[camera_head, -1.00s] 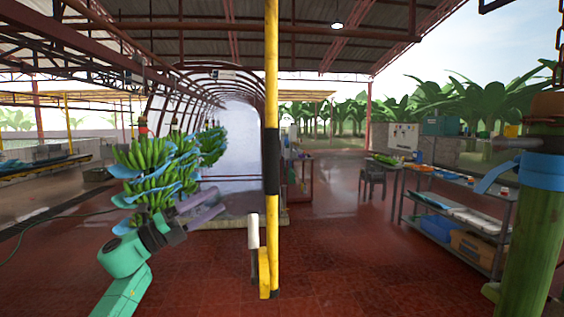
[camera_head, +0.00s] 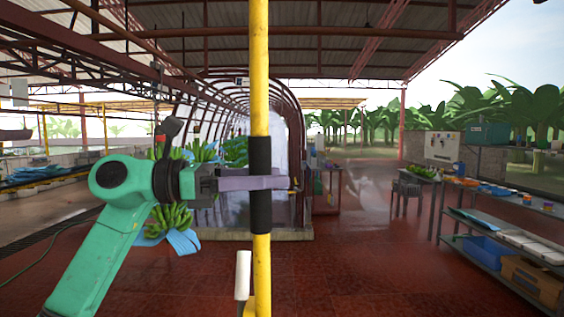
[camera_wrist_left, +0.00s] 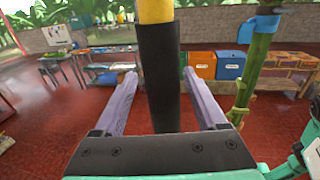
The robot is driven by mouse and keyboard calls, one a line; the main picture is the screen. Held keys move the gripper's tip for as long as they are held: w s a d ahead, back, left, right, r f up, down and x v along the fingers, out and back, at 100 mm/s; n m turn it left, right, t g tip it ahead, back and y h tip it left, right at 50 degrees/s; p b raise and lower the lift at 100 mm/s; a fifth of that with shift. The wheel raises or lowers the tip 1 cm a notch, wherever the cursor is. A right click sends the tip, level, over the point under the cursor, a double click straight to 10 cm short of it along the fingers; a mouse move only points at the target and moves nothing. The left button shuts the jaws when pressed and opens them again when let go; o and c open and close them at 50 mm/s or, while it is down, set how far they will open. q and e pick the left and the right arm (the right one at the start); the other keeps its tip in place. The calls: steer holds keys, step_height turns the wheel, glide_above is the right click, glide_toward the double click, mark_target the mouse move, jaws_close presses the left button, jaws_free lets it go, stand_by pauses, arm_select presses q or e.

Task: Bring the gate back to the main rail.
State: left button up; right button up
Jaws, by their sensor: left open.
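The gate shows as a yellow upright pole (camera_head: 260,70) with a black sleeve (camera_head: 260,212) around its middle. A white handle (camera_head: 243,275) hangs beside its lower part. My left gripper (camera_head: 285,184) is open at the height of the sleeve, with one purple finger across its near side; the other finger is mostly hidden. In the left wrist view, the black sleeve (camera_wrist_left: 160,75) stands between the two spread fingers (camera_wrist_left: 160,100), with a gap on both sides. My right gripper is not in view.
Green banana bunches with blue sheets (camera_head: 180,225) hang behind my left arm. A shelf with crates (camera_head: 500,240) stands at the right. A green stem with a blue band (camera_wrist_left: 258,30) shows in the left wrist view. Red floor between is clear.

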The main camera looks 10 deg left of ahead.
arm_select(q)
steer(key=shift+w+d+r, duration=0.1)
steer(key=shift+w+d, duration=0.1)
steer(key=shift+d, duration=0.8)
steer(key=shift+w, duration=0.1)
jaws_close()
stand_by(0.6)
